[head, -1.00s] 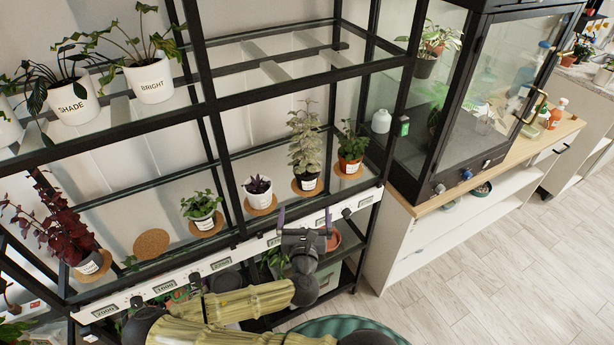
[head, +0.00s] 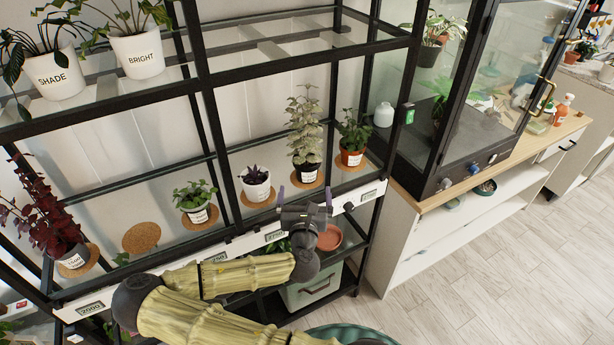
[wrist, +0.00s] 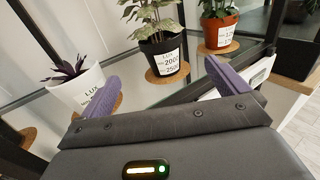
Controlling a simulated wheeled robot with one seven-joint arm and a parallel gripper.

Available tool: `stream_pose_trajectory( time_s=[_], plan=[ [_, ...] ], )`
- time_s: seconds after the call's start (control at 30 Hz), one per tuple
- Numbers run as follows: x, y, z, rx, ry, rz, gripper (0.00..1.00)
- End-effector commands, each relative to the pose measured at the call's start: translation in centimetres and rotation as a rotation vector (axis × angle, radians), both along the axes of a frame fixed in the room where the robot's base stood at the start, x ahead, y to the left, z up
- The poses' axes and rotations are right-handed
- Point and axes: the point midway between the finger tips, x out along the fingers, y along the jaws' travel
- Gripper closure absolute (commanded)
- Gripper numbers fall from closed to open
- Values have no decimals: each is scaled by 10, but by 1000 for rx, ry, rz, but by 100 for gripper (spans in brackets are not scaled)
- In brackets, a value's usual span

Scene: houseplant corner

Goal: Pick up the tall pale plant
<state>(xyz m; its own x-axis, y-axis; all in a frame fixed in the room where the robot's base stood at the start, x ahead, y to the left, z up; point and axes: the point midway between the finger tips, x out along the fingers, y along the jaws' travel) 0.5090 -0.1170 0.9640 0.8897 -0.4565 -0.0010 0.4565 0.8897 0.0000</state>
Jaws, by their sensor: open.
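The tall pale plant (head: 304,126) has greyish-cream leaves and stands upright in a black pot with a white label on a cork coaster, on the middle shelf. In the wrist view its labelled black pot (wrist: 165,58) shows ahead, and the top of the plant is cut off. My gripper (head: 305,199) is open, with its two purple fingers apart and nothing between them. It is at the shelf's front edge, in front of and below the pot. In the wrist view the fingers (wrist: 165,90) point toward the pot, which is beyond their tips.
A small purple plant (head: 256,184) in a white pot stands left of the pale plant. A green plant (head: 353,137) in a terracotta pot stands close on its right. A bare cork coaster (head: 141,237) lies farther left. The black shelf frame (head: 213,150) has uprights and a shelf above.

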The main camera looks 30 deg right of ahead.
Motion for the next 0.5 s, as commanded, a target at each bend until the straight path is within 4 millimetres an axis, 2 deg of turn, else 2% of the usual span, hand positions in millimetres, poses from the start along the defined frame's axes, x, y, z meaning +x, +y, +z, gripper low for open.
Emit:
stream_pose_trajectory(
  time_s=[0.07,0.13,0.5],
  plan=[
    [2,-3,-4,0,-4,-3,1],
    [8,-6,0,1,-4,-3,1],
    [63,-35,2,0,-1,-2,1]
  ],
)
